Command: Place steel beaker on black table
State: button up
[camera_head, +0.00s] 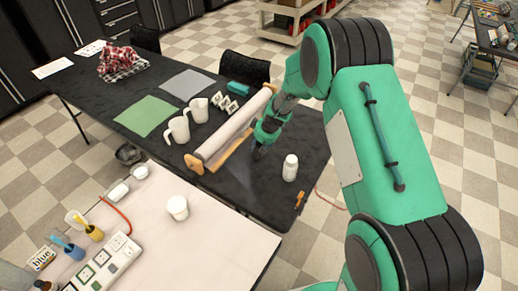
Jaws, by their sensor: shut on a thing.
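The black table (250,183) runs from the upper left to the centre. My gripper (259,151) is low over its right part, beside the paper roll and left of a white bottle. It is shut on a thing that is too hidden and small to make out. I cannot pick out a steel beaker for certain. Whether the held thing touches the table top, I cannot tell.
On the black table are a paper roll (232,128) in a wooden holder, white jugs (178,130), a white bottle (290,168) and a green sheet (146,116). A pale table (220,240) with a white cup (177,208) adjoins in front. Bare black surface surrounds the bottle.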

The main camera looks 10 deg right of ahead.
jog(key=shift+f, duration=0.65)
jog(key=shift+f+b, duration=0.15)
jog(key=shift+b, duration=0.15)
jog(key=o, duration=1.2)
jog(key=shift+c, duration=0.2)
jog(key=shift+s+d+r+p, duration=0.15)
jog(key=shift+r+p, duration=0.2)
jog(key=shift+r, duration=0.35)
jog(key=p+v, duration=0.2)
jog(key=v, duration=0.9)
jog(key=shift+s, duration=0.1)
